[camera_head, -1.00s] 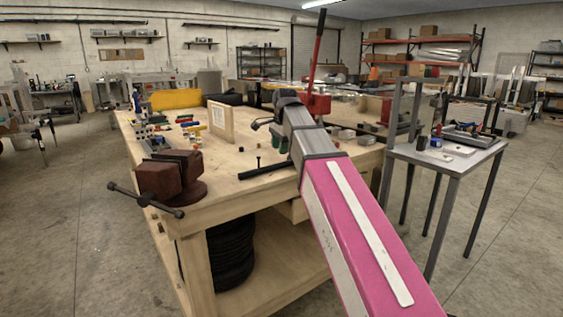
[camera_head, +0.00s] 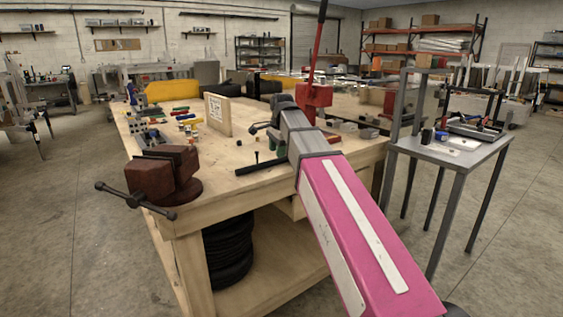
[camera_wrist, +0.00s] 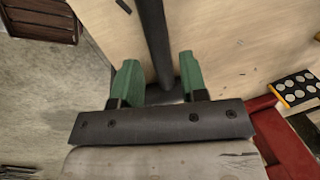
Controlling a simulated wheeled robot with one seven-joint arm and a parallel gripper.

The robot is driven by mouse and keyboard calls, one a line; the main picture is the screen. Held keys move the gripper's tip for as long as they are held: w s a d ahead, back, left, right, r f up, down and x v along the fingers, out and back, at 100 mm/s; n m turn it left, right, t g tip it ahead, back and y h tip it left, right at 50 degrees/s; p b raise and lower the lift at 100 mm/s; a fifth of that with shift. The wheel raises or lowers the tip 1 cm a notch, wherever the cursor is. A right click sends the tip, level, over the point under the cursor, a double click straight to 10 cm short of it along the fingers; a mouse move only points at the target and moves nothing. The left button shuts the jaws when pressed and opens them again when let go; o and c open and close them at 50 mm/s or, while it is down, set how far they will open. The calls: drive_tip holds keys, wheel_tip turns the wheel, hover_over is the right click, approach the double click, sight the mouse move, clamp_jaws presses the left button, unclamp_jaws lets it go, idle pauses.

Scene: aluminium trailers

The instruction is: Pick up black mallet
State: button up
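A long black bar, which looks like the black mallet's handle (camera_head: 258,167), lies on the wooden workbench near its front edge. In the wrist view the bar (camera_wrist: 155,40) runs from the top edge down between my green fingers. The mallet's head cannot be made out clearly. My gripper (camera_wrist: 158,82) is open, with one finger on each side of the bar and gaps beside it. In the head view my gripper (camera_head: 279,142) is partly hidden by my pink and grey arm, at the bar's right end. Whether it touches the bar cannot be told.
A reddish-brown vise (camera_head: 158,174) sits at the bench's front left corner. The wooden bench (camera_head: 215,185) also holds an upright wooden board (camera_head: 218,114), small tools and a red press (camera_head: 313,97). A grey side table (camera_head: 450,160) stands to the right. Open floor lies left.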

sight(269, 164)
drive_tip(key=shift+w+f, duration=0.25)
drive_tip(key=shift+f, duration=0.95)
drive_tip(key=shift+w+f, duration=0.2)
drive_tip(key=shift+f, duration=0.95)
clamp_jaws()
